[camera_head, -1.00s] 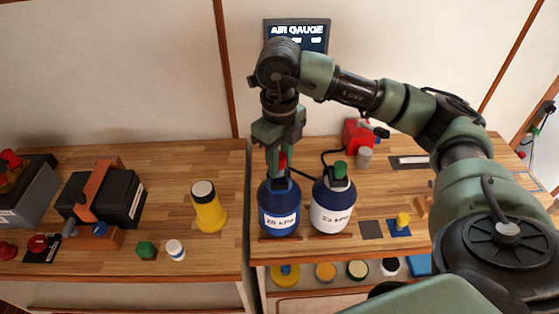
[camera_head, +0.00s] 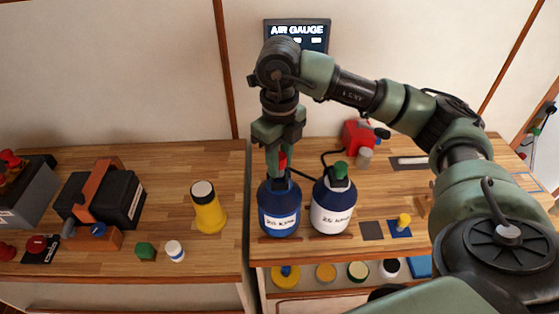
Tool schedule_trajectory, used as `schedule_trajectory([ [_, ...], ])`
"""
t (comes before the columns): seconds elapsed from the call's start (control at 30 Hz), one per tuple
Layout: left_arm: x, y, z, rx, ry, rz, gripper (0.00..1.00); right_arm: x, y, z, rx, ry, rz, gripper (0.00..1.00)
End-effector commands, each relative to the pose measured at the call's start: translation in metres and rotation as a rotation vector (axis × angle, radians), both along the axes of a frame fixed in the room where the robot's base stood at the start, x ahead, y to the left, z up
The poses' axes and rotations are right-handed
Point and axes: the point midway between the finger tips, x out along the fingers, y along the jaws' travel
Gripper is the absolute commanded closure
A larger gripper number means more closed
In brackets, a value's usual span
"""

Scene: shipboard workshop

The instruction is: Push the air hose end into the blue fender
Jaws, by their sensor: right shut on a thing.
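The blue fender (camera_head: 279,224) stands upright on the right-hand workbench with a white label on its front. My right gripper (camera_head: 278,165) points straight down over its top and is shut on the red air hose end (camera_head: 282,160). The hose end is at the fender's top opening; the fingers hide how far in it sits. The black air hose (camera_head: 306,176) runs from behind the fender toward the red pump (camera_head: 357,133). My left gripper is not in view.
A white and blue fender (camera_head: 331,213) with a green cap stands close on the right. An air gauge screen (camera_head: 297,31) hangs on the wall behind. A yellow bottle (camera_head: 208,209) and a black toolbox (camera_head: 112,199) stand on the left bench. A gap separates the benches.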

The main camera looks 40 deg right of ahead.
Motion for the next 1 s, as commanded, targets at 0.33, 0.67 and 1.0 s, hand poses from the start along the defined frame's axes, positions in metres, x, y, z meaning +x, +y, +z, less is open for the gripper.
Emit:
schedule_trajectory([
  [0.33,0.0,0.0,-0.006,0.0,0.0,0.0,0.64,0.0,0.0,-0.006,0.0,0.0,0.0,1.0],
  [0.67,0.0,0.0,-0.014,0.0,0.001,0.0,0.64,0.0,0.0,-0.015,0.0,0.0,0.0,1.0],
  [1.0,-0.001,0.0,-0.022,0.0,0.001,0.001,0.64,0.0,0.0,-0.023,0.0,0.0,0.0,1.0],
])
